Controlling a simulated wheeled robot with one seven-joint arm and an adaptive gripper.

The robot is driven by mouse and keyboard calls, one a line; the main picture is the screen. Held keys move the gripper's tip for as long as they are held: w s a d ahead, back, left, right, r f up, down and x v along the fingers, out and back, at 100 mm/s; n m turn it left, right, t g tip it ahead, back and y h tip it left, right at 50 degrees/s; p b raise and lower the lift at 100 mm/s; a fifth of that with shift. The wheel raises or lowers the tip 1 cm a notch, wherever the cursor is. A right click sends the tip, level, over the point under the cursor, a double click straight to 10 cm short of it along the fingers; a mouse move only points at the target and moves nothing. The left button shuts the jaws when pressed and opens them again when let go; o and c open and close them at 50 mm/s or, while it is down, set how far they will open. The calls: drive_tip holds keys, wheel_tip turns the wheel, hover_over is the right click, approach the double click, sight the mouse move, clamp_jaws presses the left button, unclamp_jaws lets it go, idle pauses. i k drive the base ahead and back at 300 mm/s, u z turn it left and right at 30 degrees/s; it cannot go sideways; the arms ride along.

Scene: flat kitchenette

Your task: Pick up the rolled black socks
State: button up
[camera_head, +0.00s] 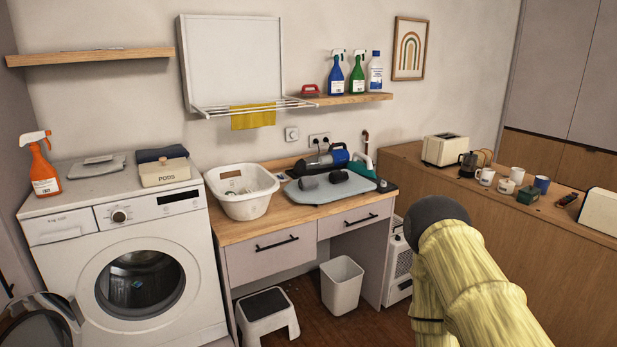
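Two small dark rolled bundles lie side by side on a grey-blue pad (325,194) on the wooden counter: a left roll (308,183) and a right roll (338,177). Both look like rolled socks, dark grey to black. I cannot tell from here which one is the rolled black socks. My yellow-covered arm rises at the lower right, with a dark rounded joint, well to the right of the rolls. My gripper itself is not visible.
A white laundry basket (240,205) stands left of the pad. A blue-and-dark handheld appliance (322,161) lies behind the rolls. A washing machine (140,270) is at left. A white bin (341,287) and step stool (266,316) stand on the floor below.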

sight(337, 176)
drive_tip(key=u, duration=0.8)
drive_tip(key=i, duration=2)
drive_tip(key=z, duration=0.55)
